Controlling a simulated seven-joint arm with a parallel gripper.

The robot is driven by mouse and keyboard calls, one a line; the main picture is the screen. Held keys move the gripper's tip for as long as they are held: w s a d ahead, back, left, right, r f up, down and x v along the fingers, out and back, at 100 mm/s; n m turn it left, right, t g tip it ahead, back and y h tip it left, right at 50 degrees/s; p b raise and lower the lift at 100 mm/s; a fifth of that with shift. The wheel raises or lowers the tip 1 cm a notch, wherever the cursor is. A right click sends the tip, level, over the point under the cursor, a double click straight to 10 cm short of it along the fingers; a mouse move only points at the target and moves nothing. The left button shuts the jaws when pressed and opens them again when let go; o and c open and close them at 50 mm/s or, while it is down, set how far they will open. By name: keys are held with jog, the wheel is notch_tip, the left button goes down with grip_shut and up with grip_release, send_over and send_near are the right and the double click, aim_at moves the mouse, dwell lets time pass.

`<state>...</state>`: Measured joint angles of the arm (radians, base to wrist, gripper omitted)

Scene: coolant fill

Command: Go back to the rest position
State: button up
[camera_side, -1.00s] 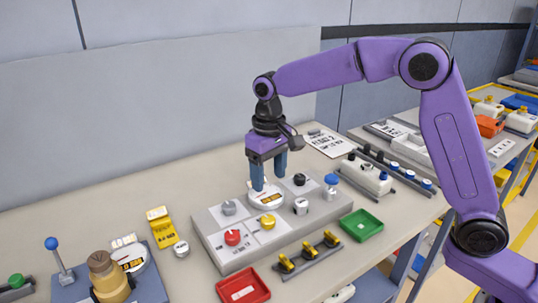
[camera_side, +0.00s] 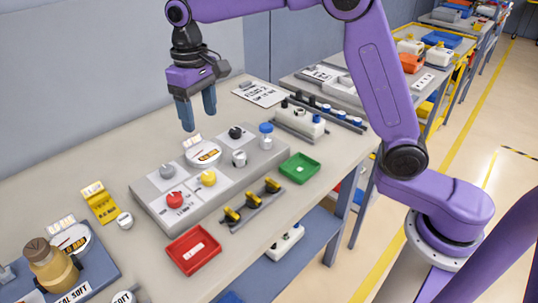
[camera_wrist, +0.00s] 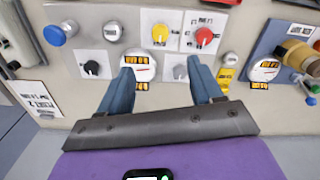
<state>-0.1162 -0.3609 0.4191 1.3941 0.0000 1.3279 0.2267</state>
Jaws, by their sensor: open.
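My gripper (camera_side: 198,112) is open and empty, with its blue fingers apart. In the side view it hangs above the back part of the grey control panel (camera_side: 149,204), clear of it. The panel carries a round white gauge (camera_side: 203,153), a black knob (camera_side: 236,132), a grey knob (camera_side: 167,171), a red knob (camera_side: 174,199) and a yellow knob (camera_side: 208,178). In the wrist view, the open fingers (camera_wrist: 163,82) reach toward the gauge (camera_wrist: 140,65), with the black knob (camera_wrist: 91,67) left of them.
A green tray (camera_side: 299,167), a red tray (camera_side: 194,250) and a rack with yellow-handled parts (camera_side: 251,206) lie in front. A tan bottle-like part (camera_side: 50,266) stands at left. The air above the bench is clear.

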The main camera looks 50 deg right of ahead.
jog(key=s+d+f+n, duration=0.2)
jog(key=s+d, duration=0.3)
jog(key=s, duration=0.6)
jog(key=s+d+f+n, duration=0.2)
jog(key=s+d+n, duration=0.2)
jog(key=s, duration=0.7)
jog(key=s+d+f+n, duration=0.2)
jog(key=s+d, duration=0.4)
jog(key=s, duration=0.5)
jog(key=shift+s+f+n, duration=0.2)
jog(key=shift+f+n, duration=0.15)
jog(key=shift+n, duration=0.55)
